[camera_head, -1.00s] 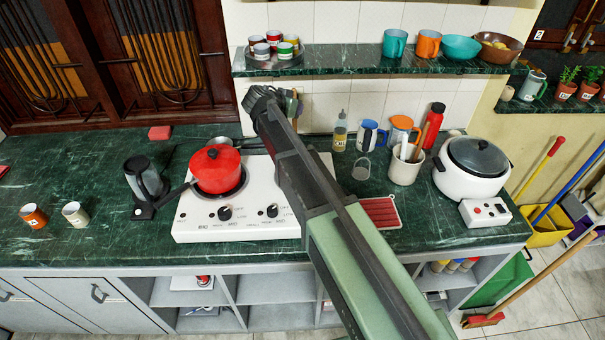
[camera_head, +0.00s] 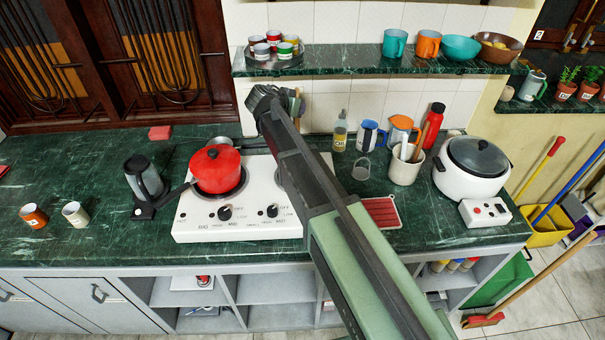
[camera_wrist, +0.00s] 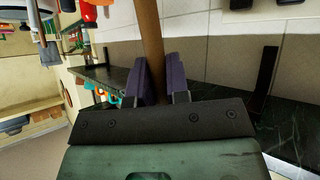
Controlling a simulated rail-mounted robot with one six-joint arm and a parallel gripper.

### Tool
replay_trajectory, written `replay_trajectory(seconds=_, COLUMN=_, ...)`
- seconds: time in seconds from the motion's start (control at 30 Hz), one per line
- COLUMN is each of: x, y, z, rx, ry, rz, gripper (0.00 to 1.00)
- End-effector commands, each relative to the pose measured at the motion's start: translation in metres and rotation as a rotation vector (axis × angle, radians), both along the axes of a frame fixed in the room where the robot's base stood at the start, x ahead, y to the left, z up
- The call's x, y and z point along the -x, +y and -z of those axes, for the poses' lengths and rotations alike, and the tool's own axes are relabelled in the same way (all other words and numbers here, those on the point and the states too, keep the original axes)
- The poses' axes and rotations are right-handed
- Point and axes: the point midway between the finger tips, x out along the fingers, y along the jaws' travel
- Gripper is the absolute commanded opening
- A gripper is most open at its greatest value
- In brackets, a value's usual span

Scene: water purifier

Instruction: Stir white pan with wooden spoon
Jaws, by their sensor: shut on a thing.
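My gripper (camera_wrist: 157,82) is shut on the brown wooden handle of the wooden spoon (camera_wrist: 150,32), which stands up between the purple finger pads in the wrist view. The spoon's far end is out of that view. In the head view my arm reaches over the stove to the tiled back wall, and its wrist hides most of the gripper. I cannot make out a white pan in either view. The stove's right burner is mostly hidden behind my arm.
A lidded red pot (camera_head: 215,168) sits on the left burner of the white stove (camera_head: 240,215). A utensil crock (camera_head: 405,170) and a white cooker (camera_head: 472,170) stand to the right. The green shelf (camera_head: 370,64) with mugs and bowls hangs above the counter.

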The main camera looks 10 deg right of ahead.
Motion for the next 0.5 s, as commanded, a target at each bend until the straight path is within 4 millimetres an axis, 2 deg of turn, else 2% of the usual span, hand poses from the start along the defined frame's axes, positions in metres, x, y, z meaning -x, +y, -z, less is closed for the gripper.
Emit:
replay_trajectory(seconds=0.03, x=0.011, y=0.0, z=0.0, rx=0.0, ry=0.0, rz=0.001, gripper=0.0)
replay_trajectory(seconds=0.2, x=0.025, y=0.003, z=0.0, rx=0.0, ry=0.0, rz=0.001, gripper=0.0)
replay_trajectory(seconds=0.5, x=0.027, y=0.003, z=0.0, rx=0.0, ry=0.0, rz=0.001, gripper=0.0)
